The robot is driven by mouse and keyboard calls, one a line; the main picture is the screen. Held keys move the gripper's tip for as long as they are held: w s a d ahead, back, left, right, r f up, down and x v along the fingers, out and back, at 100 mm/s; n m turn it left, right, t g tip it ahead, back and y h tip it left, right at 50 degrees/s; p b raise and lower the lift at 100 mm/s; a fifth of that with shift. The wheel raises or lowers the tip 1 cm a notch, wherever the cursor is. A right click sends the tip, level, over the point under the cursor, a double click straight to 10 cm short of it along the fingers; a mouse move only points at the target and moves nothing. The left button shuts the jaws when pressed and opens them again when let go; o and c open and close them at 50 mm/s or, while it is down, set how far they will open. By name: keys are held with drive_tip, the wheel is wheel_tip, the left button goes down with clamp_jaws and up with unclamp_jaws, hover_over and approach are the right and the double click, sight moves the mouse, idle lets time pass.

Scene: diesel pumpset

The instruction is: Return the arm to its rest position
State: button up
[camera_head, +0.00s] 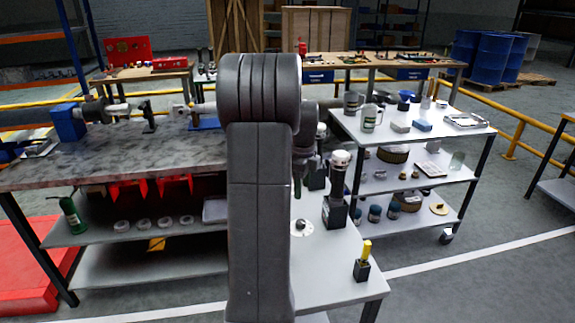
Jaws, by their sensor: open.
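My arm rises dark grey through the middle of the head view and bends over at the top, hiding much of what is behind it. Its wrist end shows just to the right of the upright link. My gripper (298,186) points down there, partly hidden by my own arm, over the grey bench. It is open, and I see nothing held in it.
A long workbench (120,170) with a pumpset stands at left. A grey bench (325,270) below my arm bears a black-and-white canister (337,190) and a yellow-handled tool (363,260). A shelf cart (440,135) with jugs and parts stands at right.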

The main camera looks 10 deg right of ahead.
sight(301, 222)
wheel_tip(301, 222, down, 14)
drive_tip(key=shift+r, duration=0.2)
idle(0.5)
drive_tip(key=shift+f, duration=0.1)
drive_tip(key=n, duration=1)
drive_tip(key=shift+n, duration=0.3)
drive_tip(key=n, duration=0.6)
drive_tip(key=shift+n+p, duration=0.55)
drive_tip(key=shift+n, duration=2.05)
drive_tip(key=shift+r, duration=0.2)
